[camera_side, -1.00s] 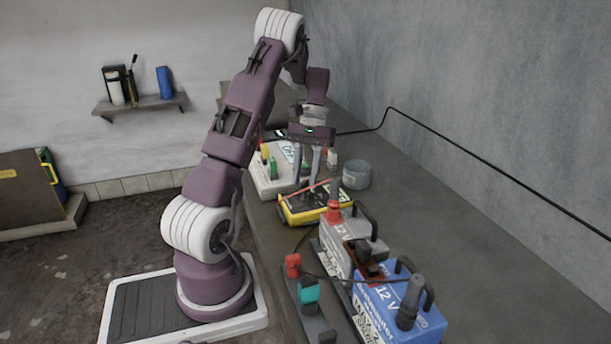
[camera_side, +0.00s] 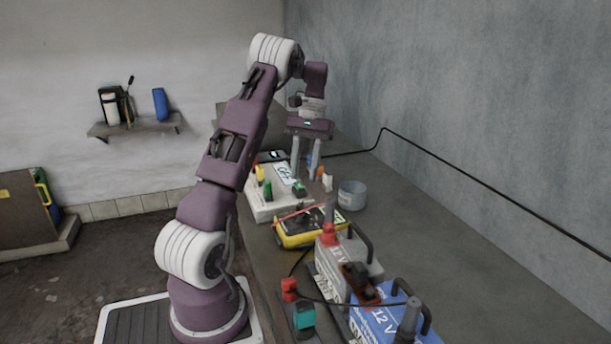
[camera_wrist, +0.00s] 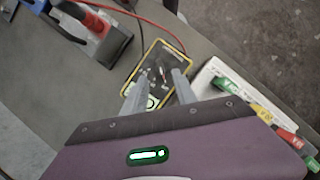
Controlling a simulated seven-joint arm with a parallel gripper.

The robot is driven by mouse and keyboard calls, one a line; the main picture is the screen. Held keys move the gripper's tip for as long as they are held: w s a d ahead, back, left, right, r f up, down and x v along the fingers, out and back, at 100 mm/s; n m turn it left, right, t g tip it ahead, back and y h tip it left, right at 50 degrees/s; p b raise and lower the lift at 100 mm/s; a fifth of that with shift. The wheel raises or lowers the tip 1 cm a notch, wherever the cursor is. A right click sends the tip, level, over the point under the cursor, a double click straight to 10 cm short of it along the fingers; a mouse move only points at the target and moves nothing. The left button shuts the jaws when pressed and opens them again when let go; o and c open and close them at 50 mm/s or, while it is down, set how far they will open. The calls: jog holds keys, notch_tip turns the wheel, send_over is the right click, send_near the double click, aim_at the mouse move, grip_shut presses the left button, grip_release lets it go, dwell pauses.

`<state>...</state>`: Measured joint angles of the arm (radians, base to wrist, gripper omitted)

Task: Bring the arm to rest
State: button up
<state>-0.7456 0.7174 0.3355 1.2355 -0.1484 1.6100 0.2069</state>
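My gripper (camera_side: 304,176) hangs above the bench with its fingers pointing down, in front of the grey wall. Its two fingers stand apart with nothing between them. The wrist view shows the open gripper (camera_wrist: 160,80) over a yellow-framed meter (camera_wrist: 158,64). In the side view the meter (camera_side: 290,240) lies on the bench below the gripper, clear of the fingertips. My arm is bent at the elbow and reaches out over the bench.
A white box with coloured clips (camera_side: 262,209) and a grey cup (camera_side: 351,195) stand beside the meter. A grey battery (camera_side: 345,262) and a blue battery (camera_side: 372,322) stand nearer the camera. The bench (camera_side: 440,230) is bare towards the wall.

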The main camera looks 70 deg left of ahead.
jog(key=shift+r, duration=0.1)
jog(key=d+r+m+t+y, duration=0.1)
jog(key=d+r+m+t, duration=0.1)
jog(key=d+r, duration=0.5)
jog(key=d+r+m+t+y, duration=0.1)
jog(key=d+r+m+y, duration=0.15)
jog(key=d, duration=0.95)
jog(key=s+d+f+m+t, duration=0.1)
jog(key=s+d+m+t, duration=0.4)
jog(key=s+d, duration=0.7)
jog(key=shift+s+d+f, duration=0.15)
jog(key=shift+d+f, duration=0.1)
jog(key=shift+d, duration=0.85)
